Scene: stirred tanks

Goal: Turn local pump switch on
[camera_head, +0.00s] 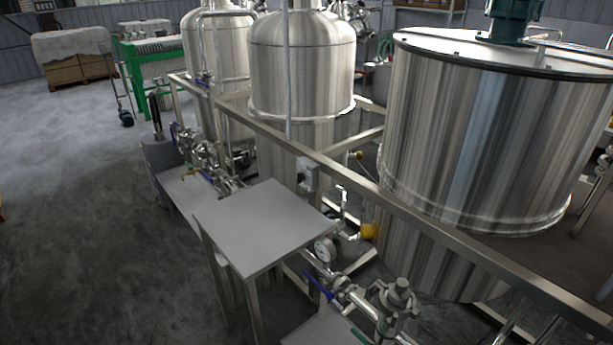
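A small grey switch box (307,174) with a dark knob is mounted on the metal frame rail, just behind the far right part of a small steel table. It looks like the local pump switch, but the knob's position is too small to tell. Neither of my grippers shows in the head view.
A steel table (262,226) stands in front of the switch box. A metal rail (420,219) runs diagonally before large steel tanks (480,140). A pressure gauge (325,249) and valve piping (398,300) are at lower right. Open floor (80,200) lies at left.

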